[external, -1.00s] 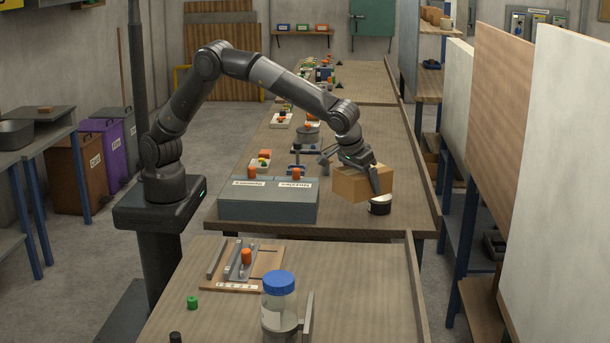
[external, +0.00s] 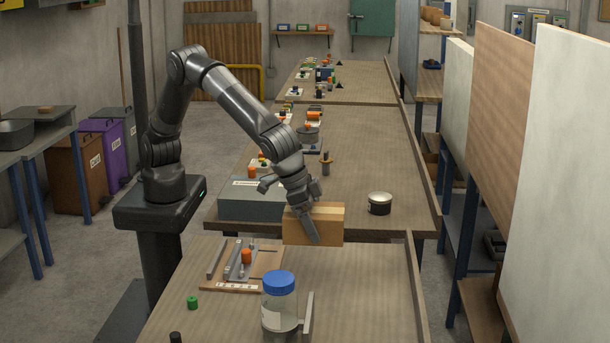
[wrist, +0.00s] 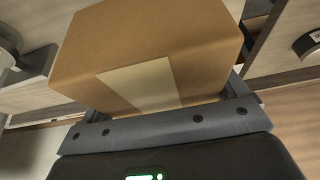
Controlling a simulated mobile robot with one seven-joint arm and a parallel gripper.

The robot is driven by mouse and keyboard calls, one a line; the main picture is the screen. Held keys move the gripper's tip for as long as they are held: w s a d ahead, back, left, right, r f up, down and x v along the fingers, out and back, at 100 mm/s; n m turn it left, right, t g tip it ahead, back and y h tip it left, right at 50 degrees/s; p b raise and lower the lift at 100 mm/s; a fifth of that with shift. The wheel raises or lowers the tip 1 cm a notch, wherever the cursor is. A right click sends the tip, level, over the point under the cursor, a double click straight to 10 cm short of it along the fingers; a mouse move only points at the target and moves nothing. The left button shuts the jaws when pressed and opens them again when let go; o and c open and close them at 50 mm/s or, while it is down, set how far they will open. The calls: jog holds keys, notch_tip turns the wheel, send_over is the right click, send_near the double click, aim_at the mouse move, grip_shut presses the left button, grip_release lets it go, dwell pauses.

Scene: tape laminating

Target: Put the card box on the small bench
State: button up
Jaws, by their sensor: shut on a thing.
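The card box (external: 329,228) is a brown carton held in the air by my gripper (external: 309,222). It hangs over the gap between the middle bench (external: 380,160) and the nearer bench (external: 350,270), in front of the grey case. In the wrist view the card box (wrist: 150,45) fills the space between the fingers, with a pale label strip on the face towards me. One finger lies across the box's near side in the external view; the other is hidden. I cannot tell for sure which bench is the small one.
The nearer bench holds a blue-lidded jar (external: 279,305), a wooden fixture (external: 225,280) and a green piece (external: 192,302). Its right-hand part behind the jar is clear. A grey case (external: 240,205) and a round tin (external: 380,203) stand on the middle bench.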

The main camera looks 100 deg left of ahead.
jog(key=w+a+f, duration=0.1)
jog(key=w+f, duration=0.1)
jog(key=w+a+f, duration=0.1)
jog(key=w+a, duration=0.1)
jog(key=w, duration=0.1)
jog(key=w+a+f, duration=0.1)
jog(key=w+f, duration=0.1)
jog(key=w, duration=0.1)
jog(key=shift+w+a+f, duration=0.15)
jog(key=shift+f, duration=0.15)
jog(key=shift+w+f, duration=0.1)
jog(key=shift+f, duration=1.9)
jog(key=shift+f, duration=0.2)
jog(key=o, duration=0.9)
